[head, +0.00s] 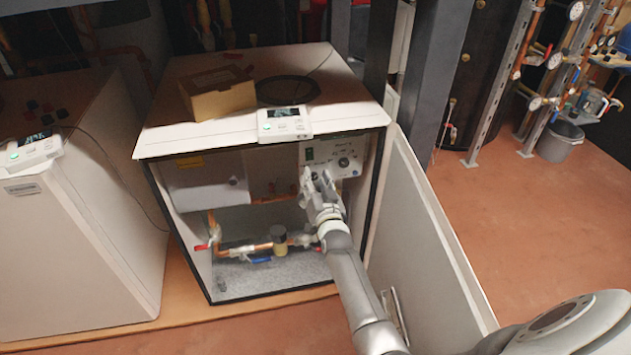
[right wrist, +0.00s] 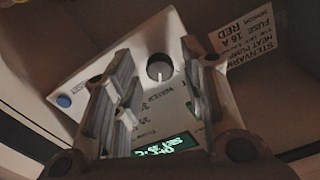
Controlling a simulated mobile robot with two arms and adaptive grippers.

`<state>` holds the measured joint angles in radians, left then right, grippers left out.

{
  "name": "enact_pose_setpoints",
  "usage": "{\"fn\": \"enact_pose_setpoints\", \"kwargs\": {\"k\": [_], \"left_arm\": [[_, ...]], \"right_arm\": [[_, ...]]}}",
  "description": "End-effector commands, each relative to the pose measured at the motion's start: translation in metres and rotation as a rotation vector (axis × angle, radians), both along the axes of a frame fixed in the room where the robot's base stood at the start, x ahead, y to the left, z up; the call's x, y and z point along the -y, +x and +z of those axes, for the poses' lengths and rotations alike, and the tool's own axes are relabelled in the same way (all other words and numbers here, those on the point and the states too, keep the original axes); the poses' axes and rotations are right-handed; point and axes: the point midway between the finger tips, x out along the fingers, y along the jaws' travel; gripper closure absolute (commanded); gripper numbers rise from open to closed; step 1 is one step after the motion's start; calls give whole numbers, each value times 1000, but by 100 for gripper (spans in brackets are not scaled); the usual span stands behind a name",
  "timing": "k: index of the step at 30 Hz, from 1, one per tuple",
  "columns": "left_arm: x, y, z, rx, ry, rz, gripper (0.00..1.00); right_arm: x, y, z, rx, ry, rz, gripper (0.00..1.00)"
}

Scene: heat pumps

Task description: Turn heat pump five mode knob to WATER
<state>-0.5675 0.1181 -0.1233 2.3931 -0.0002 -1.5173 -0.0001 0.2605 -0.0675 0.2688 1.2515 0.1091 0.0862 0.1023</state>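The control panel (head: 333,157) is at the upper right inside the open front of the middle heat pump (head: 220,187). In the right wrist view one finger is left and one right of the knob, with clear gaps. Contact does not show. My left gripper is out of view.
A lit green display (right wrist: 168,146) and a blue button (right wrist: 64,101) are on the panel. A cardboard box (head: 218,97) sits on top. Another heat pump (head: 75,240) stands left. Pipes (head: 270,246) run below.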

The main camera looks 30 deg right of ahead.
Motion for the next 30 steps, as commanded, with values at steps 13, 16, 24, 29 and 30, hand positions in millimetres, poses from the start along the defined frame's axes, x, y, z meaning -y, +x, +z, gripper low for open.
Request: {"fn": "enact_pose_setpoints", "kwargs": {"k": [13, 16, 24, 29, 30], "left_arm": [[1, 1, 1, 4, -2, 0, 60], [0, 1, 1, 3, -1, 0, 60], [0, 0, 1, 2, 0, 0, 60], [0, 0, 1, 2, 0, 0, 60], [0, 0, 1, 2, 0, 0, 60]], "right_arm": [[-3, -8, -1, -1, 0, 0, 56], [-6, -21, -2, -2, 0, 1, 56], [-19, -73, -2, -3, 0, 0, 56], [-25, -98, -1, -2, 0, 0, 56], [-27, -103, -1, -1, -1, -1, 56]]}}
